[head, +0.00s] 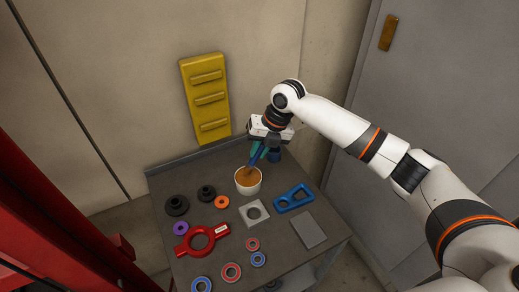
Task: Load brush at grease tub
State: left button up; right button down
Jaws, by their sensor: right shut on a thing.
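The grease tub (248,187) is a white round cup with orange-brown grease inside, standing at the back middle of the grey table. My right gripper (262,148) is above and just right of the tub, shut on the blue-green brush (255,157). The brush slants down to the left and its lower end is over or in the tub's opening. I cannot tell how deep its tip is. My left gripper does not show.
The grey table (160,190) holds black knobs (177,205), a red ring tool (201,238), a blue bracket (294,199), a square plate (254,213), a grey slab (309,230) and several small rings. A yellow rack (206,98) is on the wall behind.

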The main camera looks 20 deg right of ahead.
jog(key=shift+r+p, duration=1.75)
jog(key=shift+r, duration=0.7)
jog(key=s+d+m+g+h+b, duration=0.1)
jog(key=s+m+h, duration=0.3)
jog(key=s+m, duration=0.6)
jog(key=s+d+f+m+g+h+b, duration=0.1)
jog(key=s+m, duration=0.9)
jog(key=m, duration=1.4)
jog(key=d+h+b, duration=0.1)
jog(key=h+b, duration=0.1)
jog(key=b, duration=0.1)
jog(key=shift+s+d+f+m+h, duration=0.2)
jog(key=shift+s+d+m+h, duration=0.1)
jog(key=shift+d+h, duration=0.1)
